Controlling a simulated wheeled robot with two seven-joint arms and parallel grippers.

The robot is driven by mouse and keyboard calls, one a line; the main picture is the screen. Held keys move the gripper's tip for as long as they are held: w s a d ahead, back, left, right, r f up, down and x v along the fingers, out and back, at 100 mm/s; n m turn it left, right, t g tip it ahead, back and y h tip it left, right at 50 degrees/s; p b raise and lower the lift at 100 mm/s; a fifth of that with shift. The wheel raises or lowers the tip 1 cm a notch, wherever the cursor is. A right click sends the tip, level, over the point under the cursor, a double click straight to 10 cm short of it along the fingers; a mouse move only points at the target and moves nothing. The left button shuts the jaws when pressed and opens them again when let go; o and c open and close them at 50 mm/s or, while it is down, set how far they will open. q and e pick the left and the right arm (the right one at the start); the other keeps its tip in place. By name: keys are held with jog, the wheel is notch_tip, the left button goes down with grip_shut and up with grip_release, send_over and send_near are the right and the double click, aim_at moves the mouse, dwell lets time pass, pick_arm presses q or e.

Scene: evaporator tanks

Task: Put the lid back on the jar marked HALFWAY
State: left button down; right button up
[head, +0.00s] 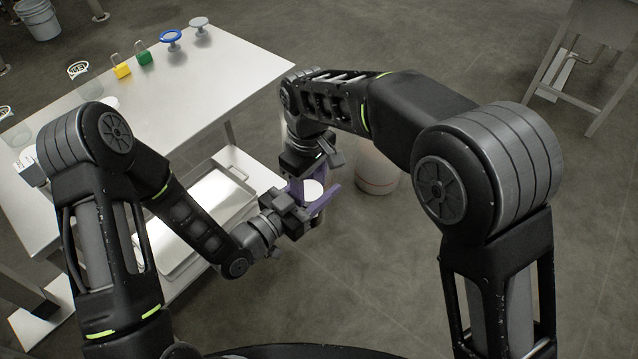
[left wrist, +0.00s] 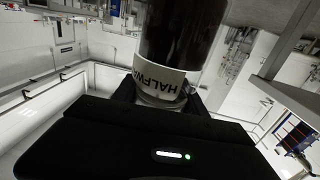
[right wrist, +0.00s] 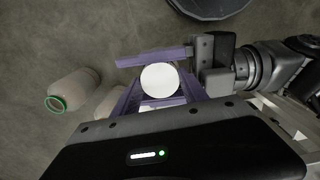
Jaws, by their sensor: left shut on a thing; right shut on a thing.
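The jar marked HALFWAY (left wrist: 183,35) is dark, with a white label, and fills the top middle of the left wrist view. My left gripper (head: 303,210) is shut on it, in front of the table. My right gripper (head: 312,180) meets it there, shut on the white round lid (right wrist: 160,79). The lid also shows in the head view (head: 313,190) as a white disc between purple fingers. The lid is at the jar's mouth end, and it hides the mouth in the right wrist view. I cannot tell whether the lid touches the rim.
A white table (head: 215,75) at left bears clear jars (head: 90,85), a yellow padlock (head: 122,71), a green padlock (head: 143,57) and a blue handwheel (head: 171,37). The floor at right is mostly clear.

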jog(key=c, duration=0.6)
jog(key=shift+m, duration=0.9)
jog(key=o, duration=1.5)
jog(key=shift+r, duration=0.15)
jog(key=shift+r, duration=2.15)
